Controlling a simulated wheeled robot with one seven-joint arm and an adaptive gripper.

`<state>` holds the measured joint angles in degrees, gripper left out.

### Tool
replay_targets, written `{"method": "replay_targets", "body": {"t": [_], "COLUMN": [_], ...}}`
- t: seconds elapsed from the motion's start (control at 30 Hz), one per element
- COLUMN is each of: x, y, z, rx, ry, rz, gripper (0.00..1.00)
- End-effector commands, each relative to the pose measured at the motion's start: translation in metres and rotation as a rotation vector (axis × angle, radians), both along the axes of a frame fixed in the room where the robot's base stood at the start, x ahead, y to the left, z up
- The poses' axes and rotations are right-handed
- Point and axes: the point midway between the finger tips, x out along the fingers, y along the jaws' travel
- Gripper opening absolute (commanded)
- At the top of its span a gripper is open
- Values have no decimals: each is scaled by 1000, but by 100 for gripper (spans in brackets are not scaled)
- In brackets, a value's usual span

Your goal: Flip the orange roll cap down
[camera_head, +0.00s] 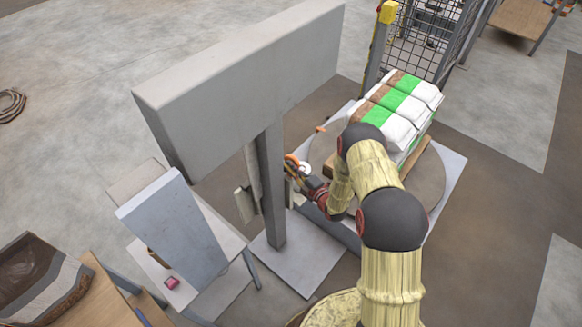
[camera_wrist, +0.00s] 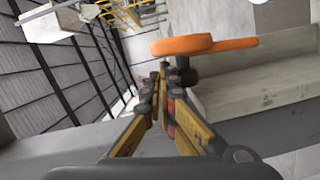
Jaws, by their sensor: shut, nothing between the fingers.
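The orange roll cap (camera_wrist: 205,45) shows in the wrist view as a rounded orange piece with a flat arm reaching right. In the head view a small orange part (camera_head: 291,158) shows beside the grey post, close to my gripper. My gripper (camera_wrist: 161,72) is shut and empty. Its fingertips lie just below the left part of the orange cap in the wrist view. I cannot tell whether they touch it. In the head view my gripper (camera_head: 291,169) is small, and its tips are hard to make out against the orange and white parts there.
A grey post (camera_head: 270,185) carries a large grey box (camera_head: 240,80) left of my arm. Stacked white and green bags (camera_head: 400,100) stand on the round turntable (camera_head: 432,190) behind my arm. A mesh fence (camera_head: 420,40) stands at the back. A bench with a grey panel (camera_head: 175,235) is at left.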

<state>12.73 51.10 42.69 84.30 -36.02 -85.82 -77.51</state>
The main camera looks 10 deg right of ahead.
Motion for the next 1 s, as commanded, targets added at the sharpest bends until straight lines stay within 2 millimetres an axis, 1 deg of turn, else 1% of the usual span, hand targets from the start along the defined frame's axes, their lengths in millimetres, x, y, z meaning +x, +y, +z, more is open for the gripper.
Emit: {"method": "replay_targets", "body": {"t": [0.63, 0.83, 1.0], "x": [10, 18, 25], "y": [-14, -25, -34], "z": [2, 2, -2], "rx": [102, 196, 322], "ry": [72, 141, 232], "rz": [0, -1, -3], "gripper": [0, 0, 0]}}
